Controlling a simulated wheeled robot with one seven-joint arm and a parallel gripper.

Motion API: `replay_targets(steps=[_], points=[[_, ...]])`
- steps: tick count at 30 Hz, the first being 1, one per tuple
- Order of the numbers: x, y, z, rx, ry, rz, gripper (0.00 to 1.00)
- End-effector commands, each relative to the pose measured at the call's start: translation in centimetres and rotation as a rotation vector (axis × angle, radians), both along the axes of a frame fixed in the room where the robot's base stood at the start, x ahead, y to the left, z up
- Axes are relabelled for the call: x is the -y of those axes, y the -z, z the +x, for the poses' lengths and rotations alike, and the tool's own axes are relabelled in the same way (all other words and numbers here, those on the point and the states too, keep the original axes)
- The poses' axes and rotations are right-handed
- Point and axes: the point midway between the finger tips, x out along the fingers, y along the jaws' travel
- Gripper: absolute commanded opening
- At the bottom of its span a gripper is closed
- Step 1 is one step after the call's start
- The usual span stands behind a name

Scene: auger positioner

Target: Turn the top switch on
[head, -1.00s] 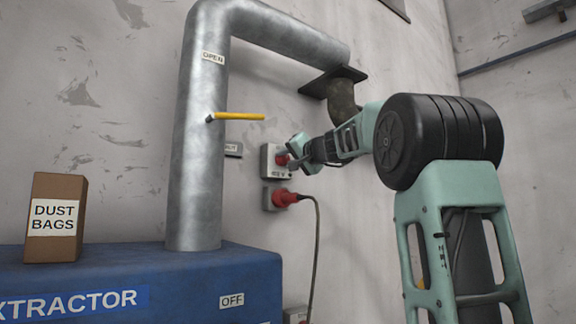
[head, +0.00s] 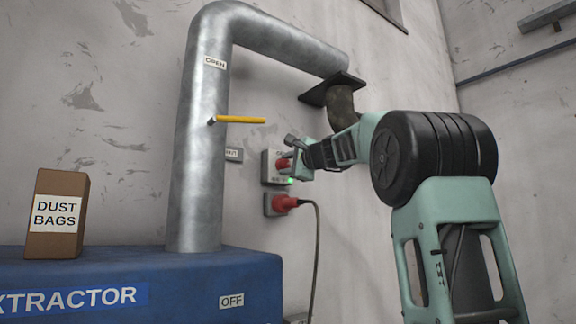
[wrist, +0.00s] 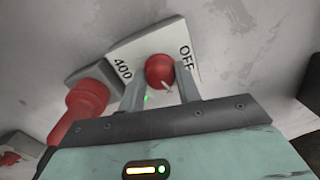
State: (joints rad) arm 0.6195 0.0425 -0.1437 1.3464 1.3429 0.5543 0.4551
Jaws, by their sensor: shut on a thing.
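The top switch (head: 267,168) is a grey wall box with a red knob (head: 282,164). A green light (head: 291,181) glows near its lower edge. In the wrist view the red knob (wrist: 159,70) sits on a white plate (wrist: 126,48) marked "400" and "OFF", with a small white pointer mark on the knob. My gripper (head: 293,161) is at the switch, turned at an angle. In the wrist view its fingers (wrist: 160,82) are on either side of the knob and shut on it. The fingers hide part of the plate.
A red plug (head: 284,203) with a hanging cable sits in a socket just below the switch. A steel pipe (head: 200,150) with a yellow lever (head: 240,120) stands to the left. A blue extractor (head: 140,280) carries a dust bags box (head: 56,190).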

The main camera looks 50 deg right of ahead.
Motion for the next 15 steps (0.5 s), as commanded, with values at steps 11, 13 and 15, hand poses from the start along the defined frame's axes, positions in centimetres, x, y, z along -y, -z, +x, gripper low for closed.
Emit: replay_targets(steps=[11,13,15], points=[[-0.03,-0.35,-0.04,0.063,0.001,0.236,0.10],[-0.02,-0.33,-0.05,0.068,0.002,0.262,0.10],[0.00,-0.34,-0.06,0.073,0.003,0.281,0.10]])
